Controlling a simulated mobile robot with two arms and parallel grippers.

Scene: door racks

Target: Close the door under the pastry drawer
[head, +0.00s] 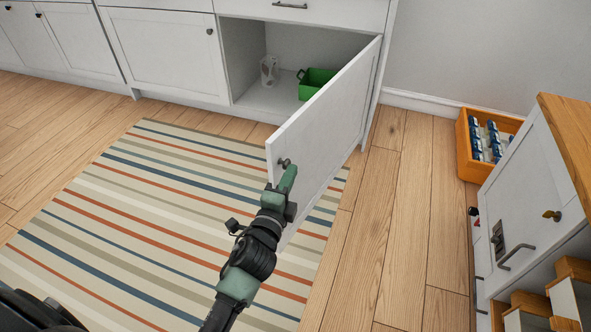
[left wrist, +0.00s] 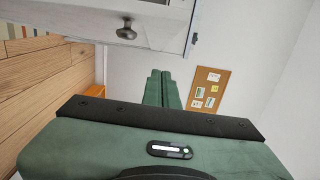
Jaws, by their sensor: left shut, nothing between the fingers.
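The white cabinet door (head: 335,115) stands wide open, hinged at its right side and swung out over the rug. Its dark round knob (head: 284,163) is near the free edge; the knob also shows in the left wrist view (left wrist: 126,31). My left gripper (head: 288,176) is shut and empty, with its green fingertips just below the knob in the head view. I cannot tell whether it touches the door. In the left wrist view its fingers (left wrist: 163,85) are together, apart from the knob. A drawer front (head: 305,10) is above the open cabinet. My right gripper is not in view.
Inside the cabinet are a green bin (head: 316,84) and a pale patterned object (head: 269,71). A striped rug (head: 150,215) covers the floor at left. A white cabinet with a wooden top (head: 530,190) and an orange crate (head: 464,150) stand at right. Bare floor lies between.

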